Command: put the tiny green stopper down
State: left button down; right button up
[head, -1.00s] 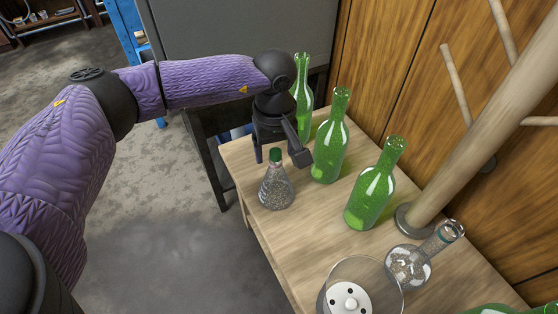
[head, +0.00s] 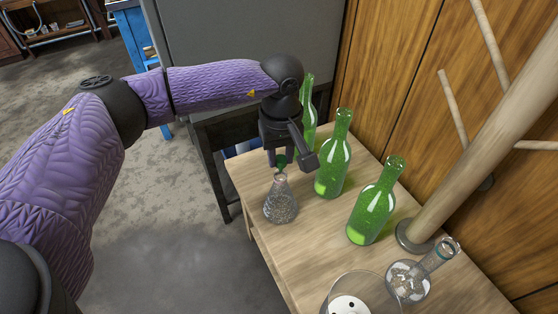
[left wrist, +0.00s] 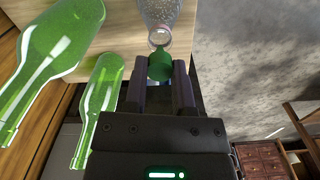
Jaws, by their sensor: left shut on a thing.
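The tiny green stopper (head: 281,161) is between the fingertips of my left gripper (head: 290,162), which is shut on it. In the left wrist view the stopper (left wrist: 161,64) sits between the two dark fingers (left wrist: 164,84), in line with the flask's mouth. The clear conical flask (head: 281,204) with grey speckled contents stands upright on the wooden table, just below the stopper. Its neck is open, and a small gap shows between it and the stopper in the head view. The flask also shows in the left wrist view (left wrist: 160,14). My right gripper is not in view.
Several green bottles stand close to the right of the gripper, the nearest one (head: 333,160) beside it and another (head: 374,208) nearer. A wooden post (head: 480,150), a round-bottomed flask (head: 410,279) and a glass vessel (head: 345,290) are further right. The table's (head: 310,235) left edge is near the conical flask.

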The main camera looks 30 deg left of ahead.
aim_at(281, 159)
pick_arm(q)
notch_tip(281, 159, up, 7)
jog(key=p, duration=0.2)
jog(key=shift+p, duration=0.4)
jog(key=s+d+f+m, duration=0.7)
jog(key=d+f+m, duration=0.2)
jog(key=d+f, duration=0.25)
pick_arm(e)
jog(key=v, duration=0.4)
pick_arm(q)
jog(key=f+b, duration=0.5)
jog(key=f, duration=0.5)
jog(key=shift+d+b, duration=0.2)
jog(key=shift+b, duration=0.15)
jog(key=shift+f, duration=0.2)
jog(key=shift+r, duration=0.25)
jog(key=shift+f, duration=0.15)
jog(key=c, duration=0.6)
grip_release()
jog(key=shift+o, duration=0.8)
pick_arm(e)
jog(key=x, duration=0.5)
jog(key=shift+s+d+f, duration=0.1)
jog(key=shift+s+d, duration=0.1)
